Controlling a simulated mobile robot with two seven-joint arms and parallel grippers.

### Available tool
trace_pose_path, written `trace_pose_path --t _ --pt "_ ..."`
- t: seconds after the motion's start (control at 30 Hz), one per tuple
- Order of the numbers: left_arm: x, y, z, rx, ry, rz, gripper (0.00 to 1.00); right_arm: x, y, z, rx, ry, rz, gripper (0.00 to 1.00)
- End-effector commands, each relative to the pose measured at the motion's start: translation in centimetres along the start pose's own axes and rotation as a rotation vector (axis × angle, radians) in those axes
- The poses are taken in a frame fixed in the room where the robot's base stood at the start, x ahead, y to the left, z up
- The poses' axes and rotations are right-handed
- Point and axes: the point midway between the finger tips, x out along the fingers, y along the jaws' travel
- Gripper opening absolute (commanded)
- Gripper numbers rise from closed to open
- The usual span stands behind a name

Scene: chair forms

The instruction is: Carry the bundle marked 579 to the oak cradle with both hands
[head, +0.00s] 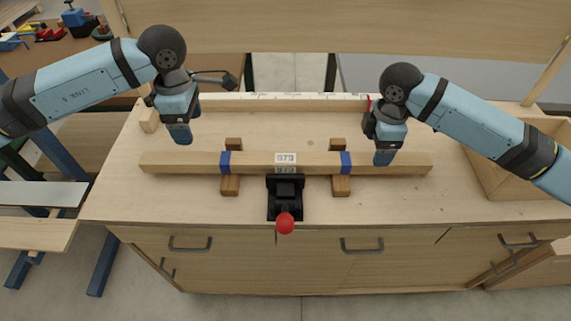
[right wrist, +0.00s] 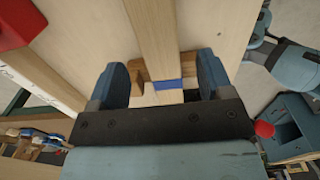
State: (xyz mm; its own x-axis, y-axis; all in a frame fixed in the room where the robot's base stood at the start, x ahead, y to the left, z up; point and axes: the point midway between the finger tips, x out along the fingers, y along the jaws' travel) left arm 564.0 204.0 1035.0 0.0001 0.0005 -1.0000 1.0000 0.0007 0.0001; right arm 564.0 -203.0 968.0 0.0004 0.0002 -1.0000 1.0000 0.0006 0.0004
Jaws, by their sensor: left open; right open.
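The bundle (head: 190,162) is a long pale wooden bar with two blue bands and a white label; the small label seems to read 579. It lies level across two short wooden blocks (head: 230,185) (head: 341,185) on the workbench. My left gripper (head: 181,132) is open above and just behind the bundle's left part. My right gripper (head: 384,156) is at the bundle's right part. In the right wrist view its open fingers (right wrist: 162,80) stand apart on either side of the bundle (right wrist: 157,35), not closed on it. I cannot tell which thing is the oak cradle.
A black clamp (head: 287,207) with a red knob (head: 285,223) stands in front of the bundle's middle. A wooden box (head: 495,175) is at the right end of the bench (head: 160,205). A blue-legged trestle (head: 40,235) stands at left; a table with tools is behind it.

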Motion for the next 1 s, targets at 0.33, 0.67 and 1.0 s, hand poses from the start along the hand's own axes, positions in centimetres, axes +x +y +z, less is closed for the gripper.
trace_pose_path --t 0.33,0.67,1.0 --pt "0.0 0.0 0.0 0.000 0.000 0.000 0.73 -6.0 0.0 0.0 -0.001 0.001 0.001 0.73" --pt "0.0 0.0 0.0 0.000 0.000 0.000 0.73 -6.7 0.0 0.0 0.001 0.000 0.000 0.73" --pt "0.0 0.0 0.0 0.000 0.000 0.000 0.73 -6.7 0.0 0.0 0.000 0.000 0.000 0.73"
